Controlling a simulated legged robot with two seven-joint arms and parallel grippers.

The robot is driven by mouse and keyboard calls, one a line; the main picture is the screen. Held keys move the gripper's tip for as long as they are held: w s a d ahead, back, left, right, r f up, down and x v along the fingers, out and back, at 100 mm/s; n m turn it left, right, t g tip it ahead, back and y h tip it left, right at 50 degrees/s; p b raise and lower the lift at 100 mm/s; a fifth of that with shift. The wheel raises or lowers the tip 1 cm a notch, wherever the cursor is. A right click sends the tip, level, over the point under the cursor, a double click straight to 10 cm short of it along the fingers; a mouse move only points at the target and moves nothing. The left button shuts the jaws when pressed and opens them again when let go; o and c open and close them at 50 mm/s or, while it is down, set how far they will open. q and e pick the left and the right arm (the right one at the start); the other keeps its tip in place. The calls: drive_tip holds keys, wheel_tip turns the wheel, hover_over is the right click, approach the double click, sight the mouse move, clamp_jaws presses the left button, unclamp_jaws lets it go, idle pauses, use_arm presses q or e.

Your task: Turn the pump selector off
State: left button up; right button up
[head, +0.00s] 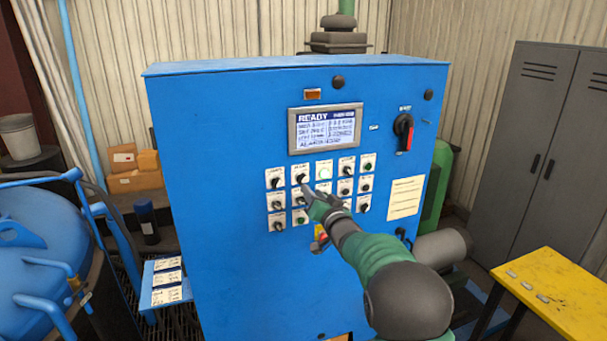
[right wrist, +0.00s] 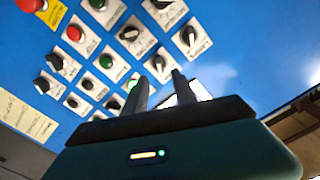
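The blue control panel (head: 225,150) stands in the middle of the head view with rows of selectors and buttons below a lit screen. The labels are too small to read, so I cannot tell for certain which is the pump selector. My right gripper (head: 308,189) is open, its fingertips just below the second black selector of the top row (head: 301,177). In the right wrist view, the gripper (right wrist: 161,75) points at that selector (right wrist: 160,64), which shows between and just beyond its fingertips. Contact cannot be told. My left gripper is not in view.
A screen (head: 325,128) reads READY. A black and red rotary switch (head: 404,131) is at the panel's upper right. A red button (right wrist: 29,5) shows in the wrist view. A yellow table (head: 560,285) and grey lockers (head: 535,140) stand right, a blue vessel (head: 40,265) left.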

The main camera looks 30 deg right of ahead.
sight(304, 180)
drive_tip(key=p+x, duration=0.1)
drive_tip(key=x, duration=0.1)
drive_tip(key=p+x, duration=0.1)
drive_tip(key=x, duration=0.1)
drive_tip(key=p+x, duration=0.1)
drive_tip(key=x, duration=0.2)
drive_tip(key=shift+d, duration=0.3)
drive_tip(key=shift+w+d, duration=0.1)
drive_tip(key=shift+w, duration=0.35)
drive_tip(key=shift+c, duration=0.7)
clamp_jaws()
